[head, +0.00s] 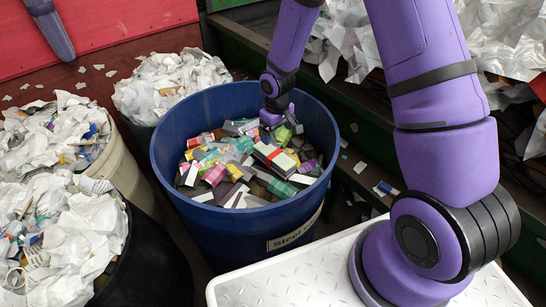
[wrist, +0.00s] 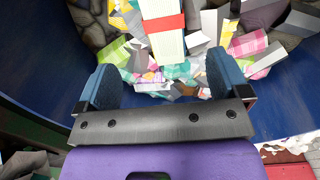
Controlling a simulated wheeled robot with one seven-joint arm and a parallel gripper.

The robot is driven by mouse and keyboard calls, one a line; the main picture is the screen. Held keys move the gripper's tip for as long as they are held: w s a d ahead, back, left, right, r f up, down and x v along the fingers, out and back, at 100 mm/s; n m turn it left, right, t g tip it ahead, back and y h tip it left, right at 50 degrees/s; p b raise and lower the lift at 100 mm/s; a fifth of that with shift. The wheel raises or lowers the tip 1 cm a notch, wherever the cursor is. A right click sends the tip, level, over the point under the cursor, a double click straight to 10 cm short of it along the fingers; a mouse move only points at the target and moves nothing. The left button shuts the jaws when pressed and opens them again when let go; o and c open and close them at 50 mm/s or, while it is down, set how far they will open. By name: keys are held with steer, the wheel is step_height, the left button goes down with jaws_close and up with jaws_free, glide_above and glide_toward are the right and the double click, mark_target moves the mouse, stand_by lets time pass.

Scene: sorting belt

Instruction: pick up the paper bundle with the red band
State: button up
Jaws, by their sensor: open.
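The paper bundle (head: 273,156) is a pale block with a red band, lying on top of the mixed pieces in a blue barrel (head: 178,185). In the wrist view the bundle (wrist: 162,40) shows at the top centre, its red band across it and its far end cut off by the frame. My gripper (wrist: 161,72) is open, with its two blue-grey fingers wide apart. The bundle lies beyond the fingertips, roughly in line with the gap, and nothing is held. In the head view my wrist reaches into the barrel just behind the bundle; the fingers are hard to make out there.
Several small boxes and cartons crowd around the bundle. The barrel wall (wrist: 40,70) rises close beside my gripper. Bins heaped with white paper (head: 170,80) stand left and behind. A dark green ledge (head: 350,135) runs along the right, with paper heaped above it.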

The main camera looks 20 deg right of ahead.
mark_target(274, 154)
steer(key=f, duration=0.3)
steer(key=shift+a+f, duration=0.35)
step_height(274, 154, down, 5)
steer(key=shift+w+f, duration=0.1)
steer(key=shift+w+d+f, duration=0.1)
steer(key=shift+w+f, duration=0.05)
steer(key=shift+f, duration=1.15)
steer(key=shift+w+f, duration=0.15)
steer(key=shift+f, duration=1.15)
steer(key=c, duration=1.1)
steer(key=shift+c, duration=0.2)
steer(key=shift+r, duration=0.1)
